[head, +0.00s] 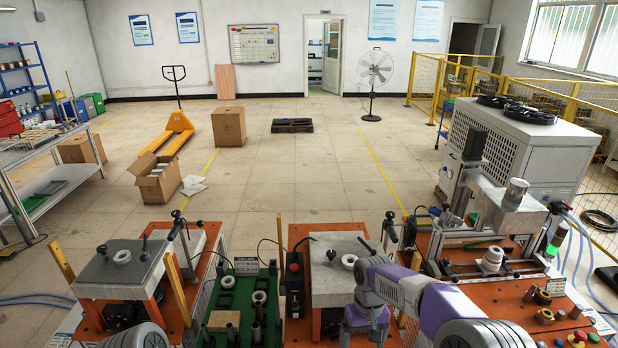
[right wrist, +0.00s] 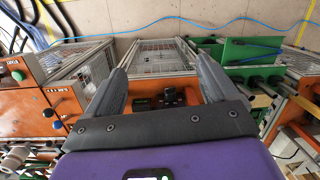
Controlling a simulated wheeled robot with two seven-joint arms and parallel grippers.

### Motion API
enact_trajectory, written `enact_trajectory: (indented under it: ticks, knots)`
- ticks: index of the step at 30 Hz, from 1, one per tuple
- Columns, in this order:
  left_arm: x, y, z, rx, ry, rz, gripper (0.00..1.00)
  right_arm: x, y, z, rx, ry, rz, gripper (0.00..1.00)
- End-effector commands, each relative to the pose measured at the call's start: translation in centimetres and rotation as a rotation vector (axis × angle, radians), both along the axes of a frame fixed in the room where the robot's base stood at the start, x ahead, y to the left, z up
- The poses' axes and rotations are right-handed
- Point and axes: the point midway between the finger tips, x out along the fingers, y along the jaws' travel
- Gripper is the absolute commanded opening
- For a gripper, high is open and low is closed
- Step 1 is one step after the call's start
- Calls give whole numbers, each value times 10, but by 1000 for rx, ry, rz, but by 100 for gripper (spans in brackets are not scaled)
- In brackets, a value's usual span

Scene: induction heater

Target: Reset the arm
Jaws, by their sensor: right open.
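My right arm (head: 435,300), purple and grey, reaches in from the bottom right of the head view over the orange benches. In the right wrist view my right gripper (right wrist: 163,78) has its two dark grey fingers wide apart with nothing between them. Behind the fingers are the orange front of a machine and a wire-mesh cover (right wrist: 155,55). A grey rounded part of my left arm (head: 135,337) shows at the bottom left of the head view. My left gripper is out of view.
A steel-topped station (head: 120,270) stands left, a green board (head: 235,300) and another plate (head: 335,290) in the middle. The heater machine (head: 490,215) with a white ring (head: 492,258) stands right. Open floor lies beyond, with a cardboard box (head: 229,127) and yellow pallet truck (head: 180,125).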

Motion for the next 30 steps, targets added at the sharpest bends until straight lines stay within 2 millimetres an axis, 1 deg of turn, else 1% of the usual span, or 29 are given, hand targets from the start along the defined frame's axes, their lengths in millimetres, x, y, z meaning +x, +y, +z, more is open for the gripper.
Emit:
enact_trajectory:
  ticks: [1,2,3,5,6,8,9,11,12,14,15,17,18,21,24,27,30]
  knots:
    - [1,0,-8,0,-1,0,100,-4,1,-23,14,7,-4,86]
    - [1,0,-10,0,-2,1,100,-5,2,-33,23,6,-6,86]
    - [1,0,-13,0,-1,0,100,-8,3,-50,36,6,-11,86]
    - [0,0,-19,0,-1,0,100,-13,6,-74,59,3,-18,86]
    - [0,0,-24,0,0,0,100,-18,7,-93,75,2,-26,86]
    - [0,0,-31,0,1,0,100,-27,10,-124,103,1,-40,86]
    - [0,0,-37,0,1,0,100,-35,12,-147,123,-1,-52,86]
    - [0,0,-47,0,1,0,100,-50,16,-185,157,-3,-78,86]
    - [0,0,-55,0,1,0,100,-63,18,-210,179,-6,-99,86]
    - [0,0,-65,0,0,0,100,-83,22,-246,212,-13,-137,86]
    - [0,0,-72,0,0,0,100,-96,24,-267,231,-19,-163,86]
    - [0,0,-82,0,0,0,100,-119,28,-296,256,-29,-205,86]
    - [0,0,-89,0,0,0,100,-134,29,-313,268,-34,-235,86]
    - [0,0,-103,0,0,0,100,-168,33,-345,290,-54,-305,86]
    - [0,0,-113,0,0,0,100,-195,34,-363,298,-71,-360,86]
    - [0,0,-118,0,0,0,100,-212,34,-372,298,-84,-397,86]
    - [0,0,-120,0,0,0,100,-219,34,-375,299,-94,-416,86]
